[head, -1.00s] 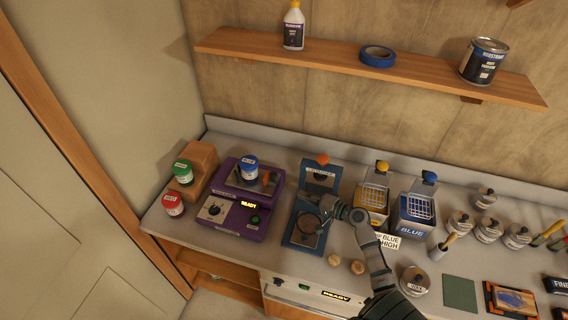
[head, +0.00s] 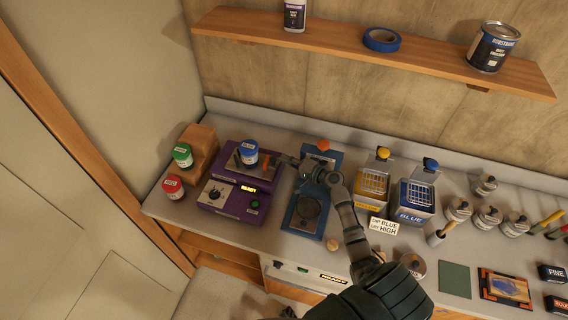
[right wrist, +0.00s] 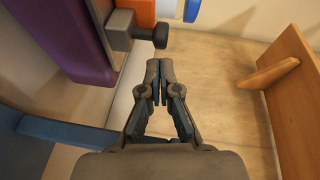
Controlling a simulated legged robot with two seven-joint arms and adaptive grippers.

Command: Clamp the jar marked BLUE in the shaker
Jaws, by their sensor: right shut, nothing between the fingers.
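The jar marked BLUE (head: 248,152), with a blue lid, stands upright on the back plate of the purple shaker (head: 232,202). An orange part (head: 267,163) stands just right of the jar. The shaker's yellow display reads READY. My right gripper (head: 278,158) is shut and empty at the shaker's right side, close to the orange part. In the right wrist view, its closed fingertips (right wrist: 159,77) are just below a dark knob (right wrist: 160,36) on a rod and apart from it. Whether the jar is clamped cannot be told.
A green-lidded jar (head: 182,155) and a red-lidded jar (head: 173,187) are at the left. A blue stand (head: 300,222) is right of the shaker, under my right arm. Yellow (head: 371,190) and blue (head: 412,202) bins stand further right. A shelf (head: 390,62) hangs above.

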